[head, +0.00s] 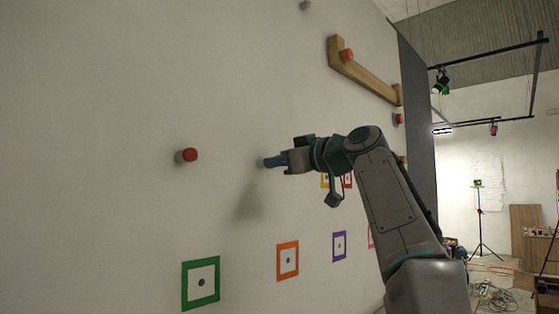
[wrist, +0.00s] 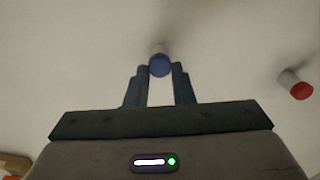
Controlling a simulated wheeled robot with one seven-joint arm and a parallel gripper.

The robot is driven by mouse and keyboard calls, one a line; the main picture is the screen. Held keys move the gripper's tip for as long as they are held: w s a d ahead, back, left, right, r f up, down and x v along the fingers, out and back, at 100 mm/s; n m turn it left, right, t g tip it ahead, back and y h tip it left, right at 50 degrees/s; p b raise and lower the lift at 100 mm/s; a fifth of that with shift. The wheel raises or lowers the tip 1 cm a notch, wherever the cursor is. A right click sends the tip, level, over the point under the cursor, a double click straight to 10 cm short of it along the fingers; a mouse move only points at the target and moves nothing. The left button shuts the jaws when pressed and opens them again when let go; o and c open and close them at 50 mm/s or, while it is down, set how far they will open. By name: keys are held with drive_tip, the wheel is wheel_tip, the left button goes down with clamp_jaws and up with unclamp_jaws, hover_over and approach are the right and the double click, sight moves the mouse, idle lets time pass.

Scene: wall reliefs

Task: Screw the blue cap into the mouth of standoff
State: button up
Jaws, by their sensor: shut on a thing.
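The blue cap (wrist: 160,66) is between the two fingertips of my gripper (wrist: 161,70) in the wrist view, and my gripper is shut on it. A pale standoff (wrist: 158,48) sticks out of the wall directly behind the cap. The cap is in line with the standoff and covers its mouth, so I cannot tell how deep the cap sits. In the head view, my gripper (head: 273,161) points at the wall, with its tips at the pale standoff (head: 261,163). The fingers hide the cap there.
A standoff with a red cap (head: 188,155) is on the wall to the left; it shows at right in the wrist view (wrist: 296,86). A wooden ledge (head: 362,75) is fixed higher up. Coloured square frames, one green (head: 201,258) and one orange (head: 288,243), are lower down.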

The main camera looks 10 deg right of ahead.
drive_tip(key=o, duration=0.5)
drive_tip(key=shift+m, duration=0.4)
drive_tip(key=o, duration=0.5)
drive_tip(key=b+v, duration=0.3)
drive_tip(key=v, duration=1)
drive_tip(key=shift+s+d+b, duration=0.25)
drive_tip(key=shift+s+b, duration=0.05)
drive_tip(key=shift+b, duration=0.1)
